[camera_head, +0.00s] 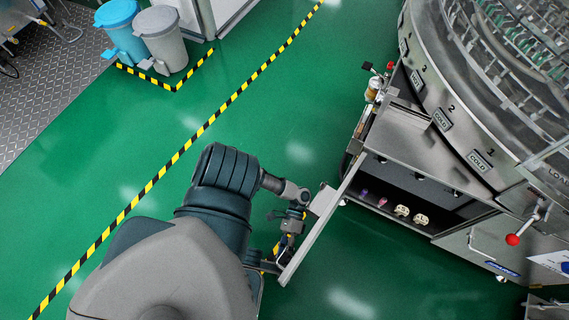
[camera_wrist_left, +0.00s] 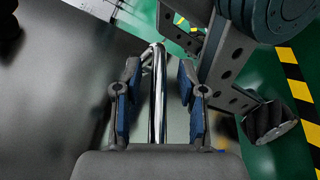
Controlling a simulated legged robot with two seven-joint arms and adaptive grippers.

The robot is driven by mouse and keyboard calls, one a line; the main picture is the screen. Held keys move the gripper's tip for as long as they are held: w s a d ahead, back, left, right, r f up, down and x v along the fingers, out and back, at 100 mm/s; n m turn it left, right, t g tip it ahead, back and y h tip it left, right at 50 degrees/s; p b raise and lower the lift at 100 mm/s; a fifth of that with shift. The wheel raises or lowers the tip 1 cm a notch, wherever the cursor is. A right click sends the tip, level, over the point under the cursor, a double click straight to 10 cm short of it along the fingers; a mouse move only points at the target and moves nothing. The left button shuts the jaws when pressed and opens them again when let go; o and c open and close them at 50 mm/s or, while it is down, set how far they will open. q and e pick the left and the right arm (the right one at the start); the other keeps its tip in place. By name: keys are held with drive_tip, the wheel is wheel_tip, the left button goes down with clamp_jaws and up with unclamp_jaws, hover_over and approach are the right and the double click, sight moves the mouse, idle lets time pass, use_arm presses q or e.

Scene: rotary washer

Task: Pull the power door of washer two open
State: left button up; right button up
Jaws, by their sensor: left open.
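The washer (camera_head: 440,125) is a round steel machine at the right of the head view. Its power door (camera_head: 325,225) is swung outward, seen nearly edge-on, and the compartment (camera_head: 395,190) behind it is exposed. In the left wrist view the door's metal face (camera_wrist_left: 60,95) fills the left side, with a shiny bar handle (camera_wrist_left: 157,105) running lengthwise. My left gripper (camera_wrist_left: 158,68) is open, with one blue-padded finger on each side of the handle and gaps to both. In the head view the left gripper (camera_head: 286,246) is beside the door's outer face, partly hidden. My right gripper is not in view.
Inside the compartment are white sockets (camera_head: 411,214) and small purple parts. A red-knobbed lever (camera_head: 513,239) sticks out at the right. Yellow-black tape (camera_head: 165,165) crosses the green floor (camera_head: 110,170). Blue and grey bins (camera_head: 160,40) stand upper left. Floor around the door is mostly clear.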

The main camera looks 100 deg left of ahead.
use_arm(q)
drive_tip(key=v, duration=1.2)
drive_tip(key=shift+f, duration=0.1)
